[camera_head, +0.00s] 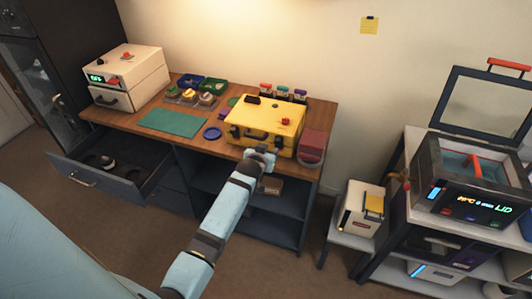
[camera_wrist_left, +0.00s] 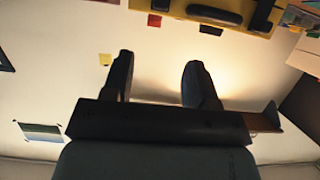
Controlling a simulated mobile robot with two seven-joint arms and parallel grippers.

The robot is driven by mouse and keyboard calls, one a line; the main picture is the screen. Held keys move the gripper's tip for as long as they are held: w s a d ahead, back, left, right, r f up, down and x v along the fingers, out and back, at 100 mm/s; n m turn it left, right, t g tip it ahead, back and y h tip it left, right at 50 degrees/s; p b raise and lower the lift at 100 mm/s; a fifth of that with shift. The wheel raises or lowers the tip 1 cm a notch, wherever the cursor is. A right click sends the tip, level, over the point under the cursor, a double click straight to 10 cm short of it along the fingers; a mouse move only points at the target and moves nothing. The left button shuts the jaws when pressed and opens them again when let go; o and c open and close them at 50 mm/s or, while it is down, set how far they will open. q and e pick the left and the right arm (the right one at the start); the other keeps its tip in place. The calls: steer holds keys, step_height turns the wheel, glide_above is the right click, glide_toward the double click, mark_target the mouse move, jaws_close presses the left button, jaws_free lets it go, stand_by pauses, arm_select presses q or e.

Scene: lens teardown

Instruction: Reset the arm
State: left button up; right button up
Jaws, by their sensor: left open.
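My left arm reaches up from the lower part of the head view. Its gripper (camera_head: 263,157) is at the front edge of the workbench, just in front of the yellow case (camera_head: 258,122). In the left wrist view the two dark fingers (camera_wrist_left: 158,68) stand apart with nothing between them. Part of the yellow case (camera_wrist_left: 262,20) shows along the top of that view, beyond the fingertips. Whether the gripper touches the case is hard to tell. My right gripper is not in view.
The wooden workbench (camera_head: 222,155) holds a white box device (camera_head: 127,75), a green mat (camera_head: 173,123) and small trays. A drawer (camera_head: 118,183) stands open at left. At right are a white box (camera_head: 359,214) on a stool and an open-lidded machine (camera_head: 472,187).

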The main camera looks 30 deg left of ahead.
arm_select(q)
steer(key=s+d+f+m+g+h, duration=0.1)
steer(key=s+d, duration=0.4)
steer(key=s, duration=0.6)
steer(key=s+d+f+m+h, duration=0.2)
steer(key=s+d+f, duration=0.2)
steer(key=s, duration=0.7)
steer(key=s+d+f+m+g+h, duration=0.1)
steer(key=s+d+f+h, duration=0.1)
steer(key=s+d, duration=0.5)
steer(key=s+f, duration=0.1)
steer(key=s, duration=0.4)
steer(key=shift+d+f+m+g+h, duration=0.15)
steer(key=shift+d+m+g+h, duration=0.15)
steer(key=shift+d+m, duration=0.1)
